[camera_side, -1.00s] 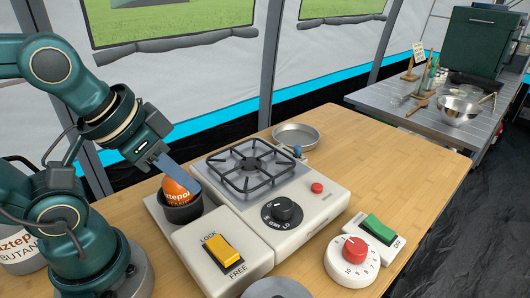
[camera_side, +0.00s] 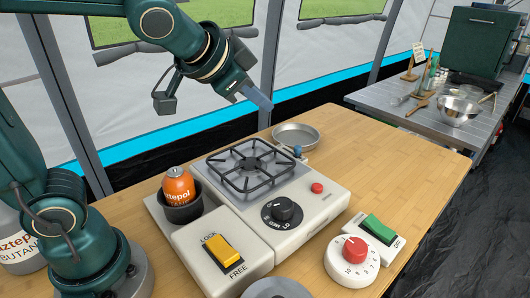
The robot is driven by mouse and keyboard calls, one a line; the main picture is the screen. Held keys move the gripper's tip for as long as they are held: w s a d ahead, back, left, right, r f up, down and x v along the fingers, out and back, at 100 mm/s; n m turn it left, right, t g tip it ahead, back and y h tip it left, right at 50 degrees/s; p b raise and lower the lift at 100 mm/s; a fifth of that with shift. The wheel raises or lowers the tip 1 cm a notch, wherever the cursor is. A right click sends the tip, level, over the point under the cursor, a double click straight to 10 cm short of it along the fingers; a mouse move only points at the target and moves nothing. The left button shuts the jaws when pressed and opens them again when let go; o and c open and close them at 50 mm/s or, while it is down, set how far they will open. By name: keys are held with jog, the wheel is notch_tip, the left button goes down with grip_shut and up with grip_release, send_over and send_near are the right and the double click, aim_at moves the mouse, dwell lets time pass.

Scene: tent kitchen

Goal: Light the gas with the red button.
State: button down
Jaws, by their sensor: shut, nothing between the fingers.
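The red button (camera_side: 317,188) is a small round knob on the right part of the white gas stove (camera_side: 318,207). The stove has a black pan support (camera_side: 250,165) and a black dial (camera_side: 282,213) on its front. No flame shows at the burner. An orange gas canister (camera_side: 178,186) stands upright in a black cup (camera_side: 183,213) left of the stove. My gripper (camera_side: 264,102) is shut and empty, in the air above and behind the stove, well away from the red button.
A yellow lock switch (camera_side: 224,252) sits on a white box in front. A timer with a red knob (camera_side: 354,249) and a green rocker switch (camera_side: 379,228) are at the right. A metal pan (camera_side: 296,135) lies behind the stove. The table's right side (camera_side: 425,165) is clear.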

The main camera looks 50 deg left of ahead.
jog(key=w+d+f+m, duration=0.2)
jog(key=w+d, duration=0.2)
jog(key=w, duration=0.3)
jog(key=m, duration=0.2)
send_over(313, 192)
notch_tip(313, 192, down, 4)
jog(key=shift+f+h, duration=0.2)
jog(key=shift+h, duration=0.1)
jog(key=shift+f, duration=4.4)
jog(key=shift+f, duration=0.15)
jog(key=shift+a+f, duration=0.1)
jog(key=shift+f, duration=0.15)
